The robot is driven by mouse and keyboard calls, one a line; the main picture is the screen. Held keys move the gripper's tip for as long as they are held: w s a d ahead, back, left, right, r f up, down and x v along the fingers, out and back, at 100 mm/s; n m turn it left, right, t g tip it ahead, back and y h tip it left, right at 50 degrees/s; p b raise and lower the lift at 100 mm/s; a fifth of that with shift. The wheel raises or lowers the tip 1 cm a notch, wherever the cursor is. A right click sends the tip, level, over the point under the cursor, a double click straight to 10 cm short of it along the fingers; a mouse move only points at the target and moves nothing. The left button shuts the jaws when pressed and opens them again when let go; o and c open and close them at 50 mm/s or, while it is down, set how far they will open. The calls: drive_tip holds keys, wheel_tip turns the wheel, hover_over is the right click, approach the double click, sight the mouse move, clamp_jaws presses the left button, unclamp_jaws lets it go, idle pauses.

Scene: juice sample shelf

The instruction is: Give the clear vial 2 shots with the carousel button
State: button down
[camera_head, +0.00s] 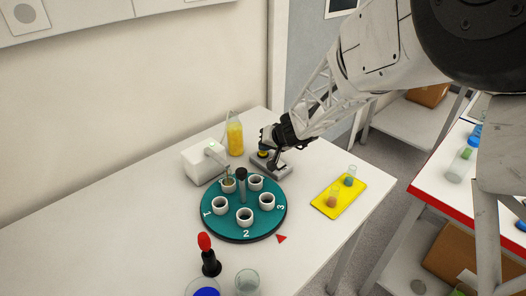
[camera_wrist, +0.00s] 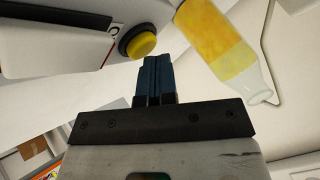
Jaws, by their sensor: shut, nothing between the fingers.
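The teal carousel (camera_head: 243,232) stands on the white table, with several white cups around a dark central post. One cup under the spout of the white dispenser (camera_head: 203,162) seems to hold a small glass vial (camera_head: 228,178); its contents are unclear. A grey base (camera_head: 273,167) behind the carousel carries a yellow button, large in the wrist view (camera_wrist: 143,41) with a black collar. My gripper (camera_wrist: 153,60) is shut and empty, its blue fingertips close beside the button; I cannot tell if they touch it. In the head view my gripper (camera_head: 266,143) is over the grey base.
A bottle of yellow juice (camera_head: 235,137) stands close behind my gripper and also shows in the wrist view (camera_wrist: 215,45). A yellow tray (camera_head: 340,198) at the right holds two small vials. A red-topped black object (camera_head: 208,256) and a clear container (camera_head: 247,282) stand in front.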

drive_tip(key=shift+r, duration=0.85)
drive_tip(key=shift+r, duration=2.5)
drive_tip(key=shift+r, duration=0.1)
idle(0.9)
wheel_tip(320, 180, up, 4)
drive_tip(key=shift+f, duration=0.15)
drive_tip(key=shift+f, duration=0.15)
idle(0.3)
drive_tip(key=shift+f, duration=4.3)
